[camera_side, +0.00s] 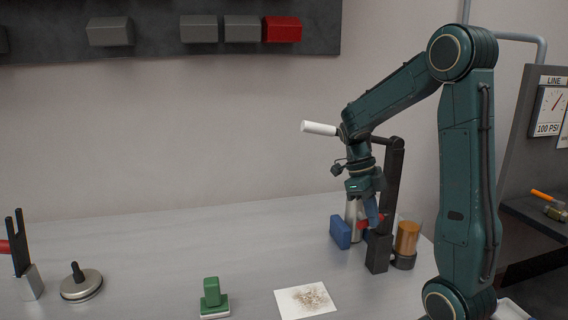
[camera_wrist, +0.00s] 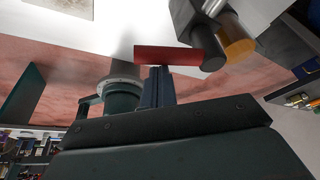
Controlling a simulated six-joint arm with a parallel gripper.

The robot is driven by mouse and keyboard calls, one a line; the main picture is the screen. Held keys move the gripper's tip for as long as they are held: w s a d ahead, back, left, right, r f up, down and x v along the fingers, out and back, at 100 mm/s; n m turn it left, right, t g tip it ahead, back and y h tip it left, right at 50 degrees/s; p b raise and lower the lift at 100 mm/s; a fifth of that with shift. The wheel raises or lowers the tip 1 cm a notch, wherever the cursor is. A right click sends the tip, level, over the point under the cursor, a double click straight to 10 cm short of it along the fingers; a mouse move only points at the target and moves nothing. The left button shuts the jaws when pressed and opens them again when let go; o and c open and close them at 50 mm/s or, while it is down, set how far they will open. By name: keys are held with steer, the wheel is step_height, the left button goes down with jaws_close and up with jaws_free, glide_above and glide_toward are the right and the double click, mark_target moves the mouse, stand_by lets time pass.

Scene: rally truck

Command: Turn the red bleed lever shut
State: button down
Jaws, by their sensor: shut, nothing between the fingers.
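An amber cylinder (camera_side: 407,238), a dark block (camera_side: 377,254) and a blue block (camera_side: 340,232) crowd the lever. A black post (camera_side: 393,190) rises behind my wrist; a white handle (camera_side: 319,128) sticks out left. A speckled white sheet (camera_side: 305,300) and green-handled block (camera_side: 213,298) lie in front.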

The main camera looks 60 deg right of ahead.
steer(key=shift+w+d, duration=0.35)
steer(key=shift+w, duration=0.55)
step_height(320, 180, up, 10)
steer(key=shift+s+a, duration=0.15)
steer(key=shift+s, duration=0.2)
stand_by(1.6)
stand_by(0.4)
steer(key=shift+r, duration=0.1)
